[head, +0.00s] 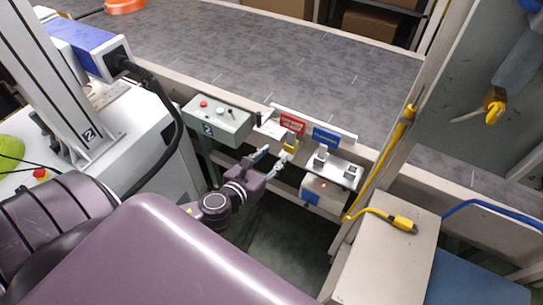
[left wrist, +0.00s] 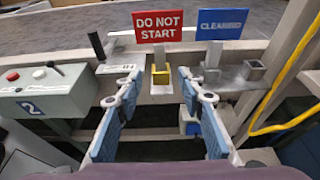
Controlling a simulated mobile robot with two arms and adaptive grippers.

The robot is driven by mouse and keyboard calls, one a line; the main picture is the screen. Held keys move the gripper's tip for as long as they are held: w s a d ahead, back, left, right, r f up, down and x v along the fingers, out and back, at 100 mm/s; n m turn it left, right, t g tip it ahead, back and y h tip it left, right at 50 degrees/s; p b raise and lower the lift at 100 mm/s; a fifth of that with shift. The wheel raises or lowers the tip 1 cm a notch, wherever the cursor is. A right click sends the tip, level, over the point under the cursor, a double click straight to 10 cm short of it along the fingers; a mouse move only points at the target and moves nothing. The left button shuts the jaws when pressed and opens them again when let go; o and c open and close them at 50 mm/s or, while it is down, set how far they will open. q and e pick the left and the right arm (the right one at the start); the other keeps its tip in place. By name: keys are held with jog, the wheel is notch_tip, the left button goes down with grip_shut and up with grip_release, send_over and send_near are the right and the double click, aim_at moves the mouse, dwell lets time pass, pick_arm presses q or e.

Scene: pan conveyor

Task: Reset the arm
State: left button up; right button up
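My left gripper (head: 274,158) reaches the conveyor's front edge in the head view. In the left wrist view its two blue-padded fingers (left wrist: 160,78) are spread apart with nothing gripped between them. The red "DO NOT START" sign (head: 292,123) stands upright just beyond the fingertips, and it also shows in the left wrist view (left wrist: 159,26). A yellow block (left wrist: 160,75) is below the sign, seen between the fingers and apart from them. My right gripper is not in view.
A blue sign (head: 326,138) stands to the right of the red one, behind metal sockets (head: 340,168). A grey-green control box (head: 217,119) is to the left. A yellow cable (head: 373,212) and a pale cabinet (head: 385,255) are to the right. The conveyor belt (head: 240,55) is bare nearby.

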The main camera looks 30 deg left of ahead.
pick_arm(q)
jog(key=shift+s+r, duration=0.1)
jog(key=shift+s, duration=0.1)
dwell(0.4)
jog(key=s+a+f+n+g, duration=0.2)
jog(key=s+f+n, duration=0.25)
jog(key=f, duration=0.55)
jog(key=s+a+f+n+g+y, duration=0.1)
jog(key=s+f+n+g, duration=0.25)
jog(key=f+n, duration=0.4)
jog(key=s+a+f+n+g, duration=0.1)
jog(key=s+a+f+n, duration=0.2)
jog(key=f, duration=0.8)
jog(key=s+d+f+n+g, duration=0.2)
jog(key=s+d+f+n, duration=0.2)
jog(key=s, duration=0.6)
jog(key=s+d+f+n+g+h, duration=0.1)
jog(key=s+d+f+n, duration=0.3)
jog(key=s+f+n, duration=0.4)
jog(key=s+d+f+n+g, duration=0.4)
jog(key=s+f+n, duration=0.2)
jog(key=s, duration=0.6)
jog(key=shift+d+f+h, duration=0.15)
jog(key=shift+f+h, duration=0.2)
jog(key=shift+h, duration=0.05)
